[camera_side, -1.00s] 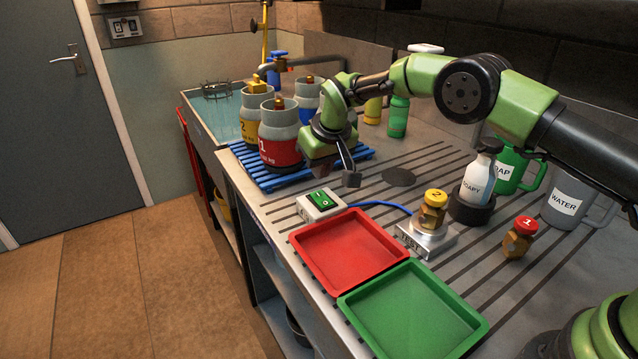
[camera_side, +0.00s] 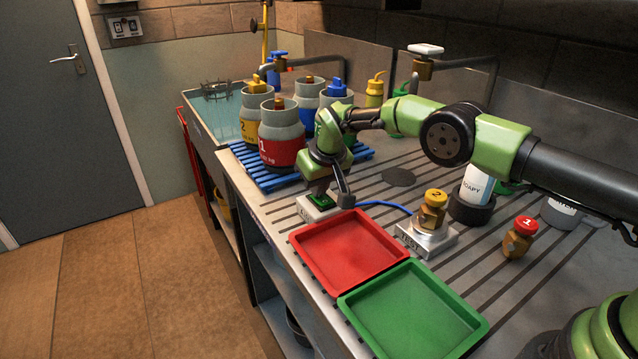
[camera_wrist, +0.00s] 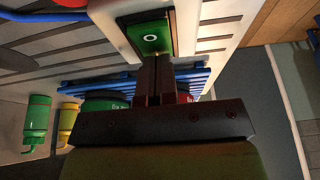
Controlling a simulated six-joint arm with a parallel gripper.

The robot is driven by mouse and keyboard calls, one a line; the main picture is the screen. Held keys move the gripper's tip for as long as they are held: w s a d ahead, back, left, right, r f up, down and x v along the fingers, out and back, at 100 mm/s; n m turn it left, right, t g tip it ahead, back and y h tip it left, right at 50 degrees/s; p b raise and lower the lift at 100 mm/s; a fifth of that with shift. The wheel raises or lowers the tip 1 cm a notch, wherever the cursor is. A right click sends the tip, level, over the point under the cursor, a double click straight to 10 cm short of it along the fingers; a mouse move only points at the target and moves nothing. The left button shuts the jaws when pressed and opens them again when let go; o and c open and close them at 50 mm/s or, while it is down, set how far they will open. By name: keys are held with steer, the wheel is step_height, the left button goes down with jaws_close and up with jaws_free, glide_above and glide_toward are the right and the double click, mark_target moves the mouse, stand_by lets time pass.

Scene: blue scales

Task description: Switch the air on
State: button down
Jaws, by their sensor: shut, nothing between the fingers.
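The air switch is a white box (camera_side: 309,211) with a green rocker (camera_side: 320,198), on the steel counter just behind the red tray. A blue hose runs from it to the test block (camera_side: 427,239). My gripper (camera_side: 321,194) points down over the switch, its fingers shut and empty. In the wrist view the shut fingertips (camera_wrist: 152,58) are at the near end of the green rocker (camera_wrist: 149,38), whose round "O" mark shows at the far end. I cannot tell whether they touch it. The fingers and wrist hide part of the switch in the side view.
The red tray (camera_side: 300,240) and green tray (camera_side: 346,301) lie in front. Several gas cylinders stand on a blue rack (camera_side: 268,181) behind. A valve with a yellow cap (camera_side: 435,198) sits on the test block; a red-capped valve (camera_side: 526,225) stands to the right.

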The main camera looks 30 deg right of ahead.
steer(key=shift+s+f, duration=0.1)
steer(key=shift+s, duration=0.8)
steer(key=shift+r, duration=0.2)
steer(key=shift+r, duration=0.25)
steer(key=v, duration=1.3)
steer(key=shift+w+r, duration=0.3)
steer(key=shift+r, duration=0.05)
steer(key=shift+w+r, duration=0.1)
steer(key=shift+w, duration=0.6)
